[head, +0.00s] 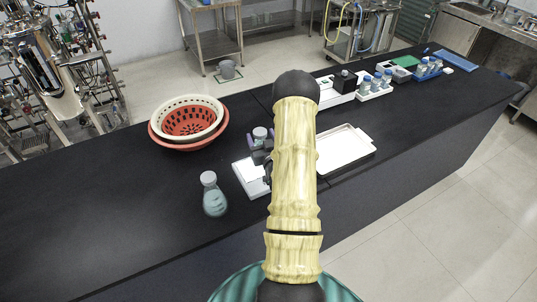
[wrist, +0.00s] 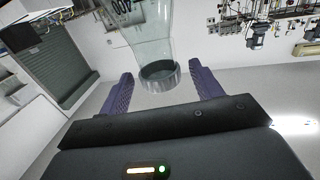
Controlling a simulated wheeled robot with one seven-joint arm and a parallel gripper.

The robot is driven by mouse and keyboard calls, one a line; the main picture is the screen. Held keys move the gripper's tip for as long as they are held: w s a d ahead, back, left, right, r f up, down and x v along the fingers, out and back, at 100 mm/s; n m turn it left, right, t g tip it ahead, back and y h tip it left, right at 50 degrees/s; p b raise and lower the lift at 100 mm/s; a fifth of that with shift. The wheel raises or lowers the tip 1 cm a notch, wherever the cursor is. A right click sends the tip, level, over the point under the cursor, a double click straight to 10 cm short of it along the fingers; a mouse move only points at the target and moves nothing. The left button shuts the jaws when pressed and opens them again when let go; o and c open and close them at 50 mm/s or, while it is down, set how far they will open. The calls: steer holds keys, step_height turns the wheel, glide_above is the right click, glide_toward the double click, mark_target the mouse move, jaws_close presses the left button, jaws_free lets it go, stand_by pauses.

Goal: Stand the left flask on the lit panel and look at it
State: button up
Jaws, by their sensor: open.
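A flask with a pale cap and blue-green contents (head: 214,203) stands upright on the black bench, left of the lit panel (head: 246,178) and apart from it. A second capped flask (head: 260,132) is at my gripper (head: 264,152), by the panel's far side; its lower body is hidden, so I cannot tell what it stands on. In the wrist view, a clear flask with printed marks (wrist: 148,40) has its grey-capped end between the two purple fingers of my gripper (wrist: 162,85). Gaps show on both sides, so the fingers are open around it.
Stacked cream and red baskets (head: 188,122) sit behind, to the left. A white tray (head: 343,150) lies right of my arm. Bottles in racks (head: 375,84) and other equipment stand farther along the bench. The bench's left front is clear.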

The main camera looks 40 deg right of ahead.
steer(key=b+v, duration=0.3)
steer(key=v, duration=0.5)
steer(key=shift+s, duration=0.15)
steer(key=shift+a, duration=0.1)
stand_by(0.5)
